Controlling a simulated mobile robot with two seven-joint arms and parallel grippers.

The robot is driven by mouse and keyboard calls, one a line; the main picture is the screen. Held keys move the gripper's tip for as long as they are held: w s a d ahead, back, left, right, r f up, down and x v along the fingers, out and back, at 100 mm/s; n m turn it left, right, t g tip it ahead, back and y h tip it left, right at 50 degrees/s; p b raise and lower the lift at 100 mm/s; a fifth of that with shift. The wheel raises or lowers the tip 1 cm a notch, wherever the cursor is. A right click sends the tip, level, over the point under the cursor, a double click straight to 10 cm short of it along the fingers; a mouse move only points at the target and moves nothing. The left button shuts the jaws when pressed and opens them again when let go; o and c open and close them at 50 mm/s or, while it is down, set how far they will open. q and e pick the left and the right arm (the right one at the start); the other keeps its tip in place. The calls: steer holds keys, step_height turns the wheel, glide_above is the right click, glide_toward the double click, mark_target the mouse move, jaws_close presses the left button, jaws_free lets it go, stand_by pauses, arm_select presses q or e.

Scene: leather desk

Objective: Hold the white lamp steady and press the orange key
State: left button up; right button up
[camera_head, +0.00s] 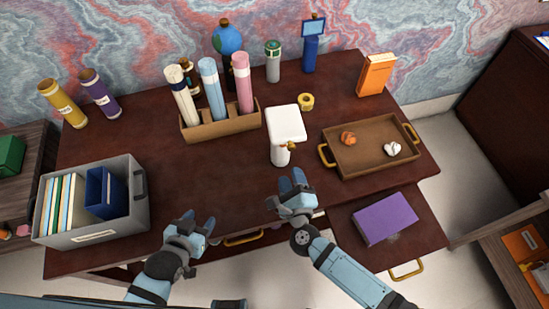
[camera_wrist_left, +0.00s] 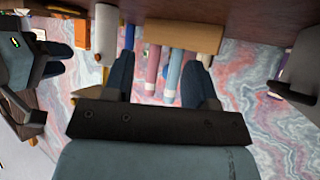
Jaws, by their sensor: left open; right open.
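The white lamp (camera_head: 286,124) stands upright near the desk's middle, with a square white head on a short white stem. A small orange-gold key (camera_head: 291,146) shows at the front of the lamp, just below its head. My right gripper (camera_head: 286,187) is open and empty, a little in front of the lamp's base and apart from it. My left gripper (camera_head: 198,220) is open and empty over the desk's front edge, to the left of the lamp. In the left wrist view the fingers of my left gripper (camera_wrist_left: 158,80) are spread with nothing held between them.
A brown tray (camera_head: 333,161) with two small objects lies right of the lamp. A wooden holder (camera_head: 230,122) with several tubes stands behind left. A grey bin (camera_head: 92,233) is at the left front. A drawer with a purple box (camera_head: 385,219) is open at right. The desk's centre-left is clear.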

arm_select(q)
steer(key=s, duration=0.2)
steer(key=m+t+h, duration=0.4)
steer(key=m+h, duration=0.3)
steer(key=m, duration=1.5)
glide_toward(270, 124)
steer(key=x, duration=0.6)
steer(key=f+x, duration=0.1)
steer(key=x, duration=0.3)
arm_select(e)
steer(key=shift+s+r, duration=0.1)
steer(key=shift+s, duration=0.2)
arm_select(q)
jaws_close()
arm_select(e)
steer(key=shift+d, duration=0.1)
jaws_close()
